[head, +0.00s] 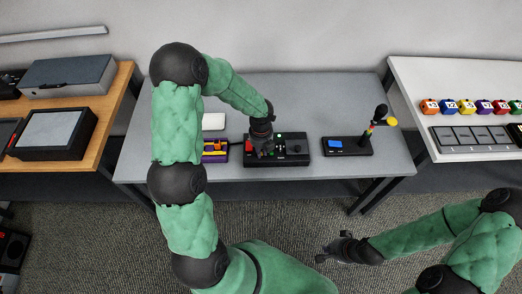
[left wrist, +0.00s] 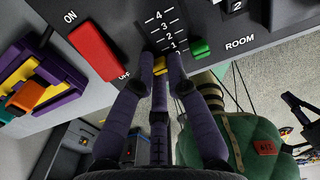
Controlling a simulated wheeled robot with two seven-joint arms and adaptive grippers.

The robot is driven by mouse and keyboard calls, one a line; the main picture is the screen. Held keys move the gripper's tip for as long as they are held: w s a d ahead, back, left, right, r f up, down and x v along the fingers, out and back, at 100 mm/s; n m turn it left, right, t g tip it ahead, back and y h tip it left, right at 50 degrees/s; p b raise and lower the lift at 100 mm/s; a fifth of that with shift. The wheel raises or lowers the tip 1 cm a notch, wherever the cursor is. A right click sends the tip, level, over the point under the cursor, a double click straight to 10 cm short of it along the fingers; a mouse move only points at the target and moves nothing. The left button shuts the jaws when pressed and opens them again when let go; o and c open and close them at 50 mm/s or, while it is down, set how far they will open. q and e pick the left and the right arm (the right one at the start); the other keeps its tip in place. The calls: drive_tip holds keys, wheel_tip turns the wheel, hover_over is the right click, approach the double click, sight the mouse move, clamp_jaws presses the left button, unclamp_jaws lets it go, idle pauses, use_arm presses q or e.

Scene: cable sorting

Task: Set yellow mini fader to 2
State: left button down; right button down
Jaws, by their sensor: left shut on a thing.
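The yellow mini fader (left wrist: 160,65) shows in the left wrist view as a small yellow cap between my left fingertips. In the head view my left gripper (head: 263,152) is over the black control panel (head: 292,160) and hides the fader.
A purple and yellow device (head: 214,151) stands left of the panel. A joystick unit (head: 347,146) stands right, with bare grey table between.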

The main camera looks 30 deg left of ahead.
use_arm(q)
drive_tip(key=shift+w+a+r+p, duration=0.25)
drive_tip(key=shift+w+p, duration=0.3)
drive_tip(key=shift+p, duration=0.3)
drive_tip(key=shift+w+a+f+p, duration=0.15)
drive_tip(key=shift+w+a+p, duration=0.15)
drive_tip(key=shift+w+p, duration=0.05)
drive_tip(key=shift+f, duration=0.1)
drive_tip(key=c, duration=1.5)
unclamp_jaws()
wheel_tip(320, 180, up, 12)
